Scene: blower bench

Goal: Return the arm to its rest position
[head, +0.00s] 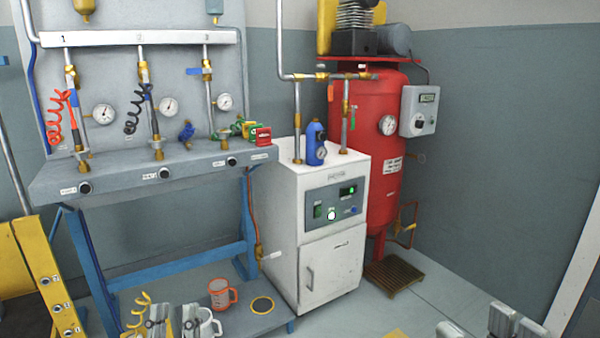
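My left gripper (173,323) is at the bottom edge, left of the middle, with its two grey fingers apart and nothing visible between them. It is in front of the bench's lower shelf, near a white mug (209,326) that it partly overlaps in the picture. Parts of my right gripper (490,325) show at the bottom right, cut off by the frame edge, so its fingertips and opening cannot be made out. No held object shows at either gripper.
The blue-legged bench (150,172) carries gauges, valves and coiled hoses.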

